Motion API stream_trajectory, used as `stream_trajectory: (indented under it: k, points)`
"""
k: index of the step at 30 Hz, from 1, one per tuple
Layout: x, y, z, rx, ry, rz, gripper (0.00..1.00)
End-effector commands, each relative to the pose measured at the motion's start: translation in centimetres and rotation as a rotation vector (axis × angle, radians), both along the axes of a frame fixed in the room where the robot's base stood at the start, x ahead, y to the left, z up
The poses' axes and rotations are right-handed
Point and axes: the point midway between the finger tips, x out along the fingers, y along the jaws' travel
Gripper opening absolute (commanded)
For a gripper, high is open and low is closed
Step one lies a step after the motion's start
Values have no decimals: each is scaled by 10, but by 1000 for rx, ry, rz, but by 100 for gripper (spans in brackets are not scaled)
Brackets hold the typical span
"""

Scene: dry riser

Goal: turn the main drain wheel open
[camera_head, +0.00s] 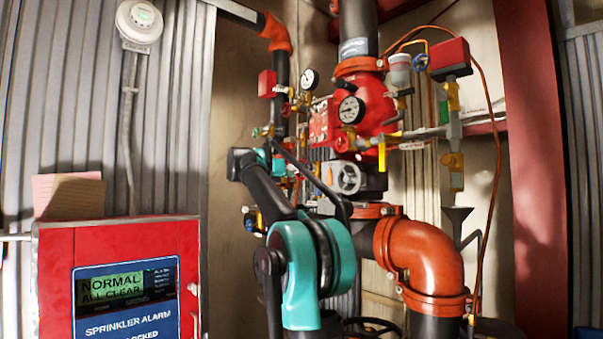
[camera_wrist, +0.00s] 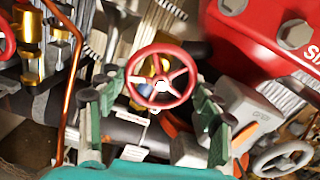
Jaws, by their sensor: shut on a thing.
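In the wrist view a red spoked handwheel (camera_wrist: 179,99), which I take as the main drain wheel, sits between the fingers of my gripper (camera_wrist: 158,86). The green and grey fingers stand on its left and right sides and are shut on it. A small white tag (camera_wrist: 134,129) hangs below the wheel; I cannot read it. Behind the wheel are brass and blue fittings. In the head view my arm reaches in at the left of the riser, and the gripped wheel cannot be made out there.
A grey handwheel (camera_wrist: 283,158) is close on the right, and a copper tube (camera_wrist: 73,85) on the left. Red valve body (camera_head: 374,104), gauges (camera_head: 351,109) and orange elbow (camera_head: 425,255) crowd the arm's right. A red alarm panel (camera_head: 55,270) reading "NORMAL ALL CLEAR" stands left.

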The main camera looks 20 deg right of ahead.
Motion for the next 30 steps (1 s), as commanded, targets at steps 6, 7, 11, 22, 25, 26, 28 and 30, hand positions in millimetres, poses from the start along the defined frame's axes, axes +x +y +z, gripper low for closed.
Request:
stream_trajectory:
  k: [6,7,11,22,25,26,28,30]
  points:
    - [0,0,-1,3,0,-2,73]
    - [0,0,-1,3,0,-2,77]
    - [0,0,-1,2,0,0,86]
    - [-2,7,0,1,-1,1,86]
    - [-7,20,0,1,-1,3,86]
    - [-9,25,0,0,-1,3,86]
    - [-13,39,0,0,-1,4,86]
    - [-18,53,0,0,-1,4,86]
